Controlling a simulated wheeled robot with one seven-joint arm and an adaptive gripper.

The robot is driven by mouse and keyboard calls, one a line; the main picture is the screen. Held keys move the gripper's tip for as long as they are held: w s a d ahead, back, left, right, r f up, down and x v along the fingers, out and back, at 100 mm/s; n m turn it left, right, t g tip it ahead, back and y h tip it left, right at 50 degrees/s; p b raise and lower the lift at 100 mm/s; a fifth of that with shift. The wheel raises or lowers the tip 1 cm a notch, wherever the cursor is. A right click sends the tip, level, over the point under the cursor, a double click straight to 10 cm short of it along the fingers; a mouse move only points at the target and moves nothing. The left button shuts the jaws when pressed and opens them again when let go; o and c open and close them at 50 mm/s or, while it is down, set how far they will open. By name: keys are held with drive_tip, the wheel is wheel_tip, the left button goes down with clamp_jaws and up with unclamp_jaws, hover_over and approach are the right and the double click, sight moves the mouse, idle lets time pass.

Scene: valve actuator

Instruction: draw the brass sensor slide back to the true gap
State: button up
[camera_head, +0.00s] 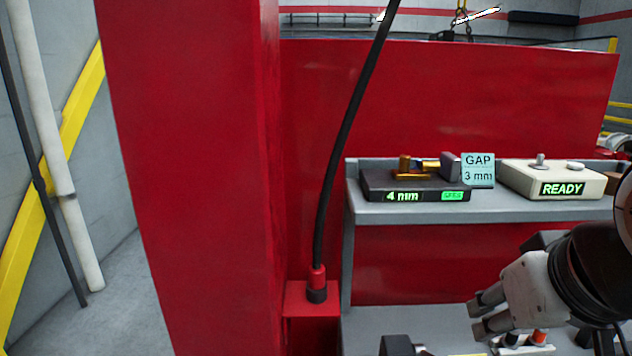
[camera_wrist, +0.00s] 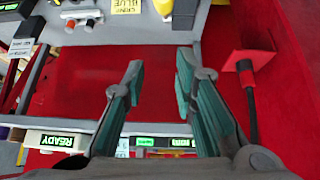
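The brass slide (camera_head: 405,165) sits on a dark sensor base (camera_head: 378,185) on the upper grey shelf in the head view. A brass bar runs right from it toward a grey block (camera_head: 450,166). The base's front display reads 4 mm, with a small green label to its right. A card (camera_head: 478,170) behind the base reads GAP 3 mm. My gripper (camera_head: 478,316) is at the lower right, below the shelf and apart from the slide. In the wrist view my gripper (camera_wrist: 160,65) is open and empty; the base's lit front (camera_wrist: 168,142) shows beyond the fingers, the slide not clearly.
A cream box (camera_head: 552,181) reading READY, with a knob and button on top, stands right of the card. A red post (camera_head: 195,180) and a black cable (camera_head: 345,140) lie left of the shelf. A lower shelf (camera_head: 400,322) holds other items near my gripper.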

drive_tip(key=shift+g+y, duration=0.4)
drive_tip(key=shift+g, duration=0.3)
drive_tip(key=s, duration=0.1)
drive_tip(key=s+a, duration=0.2)
drive_tip(key=s, duration=0.1)
drive_tip(key=shift+f, duration=0.4)
idle(1.3)
